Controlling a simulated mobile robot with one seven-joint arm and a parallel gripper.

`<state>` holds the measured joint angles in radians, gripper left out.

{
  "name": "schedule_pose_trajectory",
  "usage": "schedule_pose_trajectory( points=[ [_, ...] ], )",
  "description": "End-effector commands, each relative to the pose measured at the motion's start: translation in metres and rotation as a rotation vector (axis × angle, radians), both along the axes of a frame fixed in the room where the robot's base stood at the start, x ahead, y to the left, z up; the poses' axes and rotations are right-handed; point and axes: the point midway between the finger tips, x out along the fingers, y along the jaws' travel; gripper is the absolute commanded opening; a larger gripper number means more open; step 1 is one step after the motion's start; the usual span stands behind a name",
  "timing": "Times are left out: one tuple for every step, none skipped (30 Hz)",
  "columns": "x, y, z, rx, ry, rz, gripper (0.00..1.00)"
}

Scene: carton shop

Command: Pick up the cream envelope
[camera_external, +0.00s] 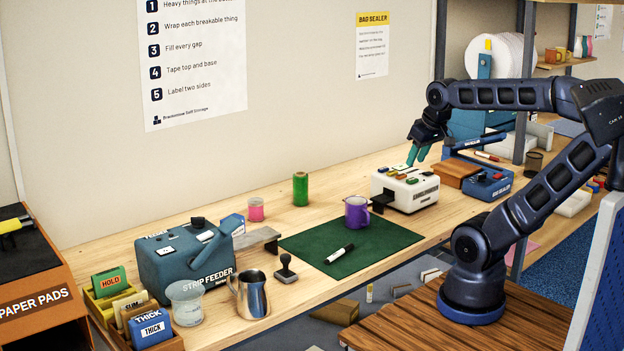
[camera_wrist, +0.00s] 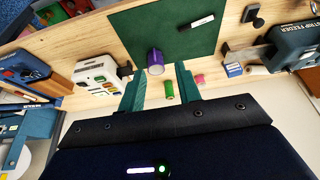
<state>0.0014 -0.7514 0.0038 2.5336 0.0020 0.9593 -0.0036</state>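I cannot make out a cream envelope in either view. My gripper (camera_external: 416,158) is raised above the back right part of the bench, near the white machine (camera_external: 405,187) with coloured buttons. Its two teal fingers are spread apart with nothing between them. In the wrist view my gripper (camera_wrist: 160,72) is also open, with a purple mug (camera_wrist: 156,58) and a green cylinder (camera_wrist: 169,89) seen beyond and between the fingers.
A green mat (camera_external: 305,245) with a marker (camera_external: 339,254) lies mid-bench. The teal strip feeder (camera_external: 185,262), metal pitcher (camera_external: 250,295) and stamp (camera_external: 286,270) stand left. The blue bag sealer (camera_external: 484,181) and a shelf post (camera_external: 525,105) are at right.

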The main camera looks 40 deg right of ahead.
Motion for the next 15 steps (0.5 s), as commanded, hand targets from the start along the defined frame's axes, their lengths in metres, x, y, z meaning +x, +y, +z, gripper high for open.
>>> schedule_pose_trajectory(
  points=[
    [0.004, 0.002, 0.003, -0.002, 0.002, 0.009, 0.34],
    [0.007, 0.003, 0.005, -0.003, 0.004, 0.017, 0.34],
    [0.013, 0.006, 0.009, -0.006, 0.008, 0.031, 0.34],
    [0.018, 0.008, 0.012, -0.008, 0.012, 0.044, 0.34],
    [0.024, 0.011, 0.017, -0.011, 0.015, 0.058, 0.34],
    [0.033, 0.016, 0.022, -0.015, 0.022, 0.082, 0.34],
    [0.040, 0.021, 0.027, -0.018, 0.027, 0.100, 0.34],
    [0.048, 0.025, 0.032, -0.023, 0.032, 0.121, 0.34],
    [0.058, 0.032, 0.037, -0.029, 0.040, 0.146, 0.34],
    [0.067, 0.037, 0.042, -0.032, 0.044, 0.167, 0.34],
    [0.074, 0.042, 0.046, -0.035, 0.048, 0.186, 0.34],
    [0.085, 0.050, 0.051, -0.041, 0.054, 0.212, 0.34],
    [0.093, 0.056, 0.055, -0.046, 0.059, 0.233, 0.34],
    [0.100, 0.062, 0.058, -0.049, 0.064, 0.252, 0.34],
    [0.110, 0.071, 0.063, -0.054, 0.070, 0.278, 0.34]
  ],
)
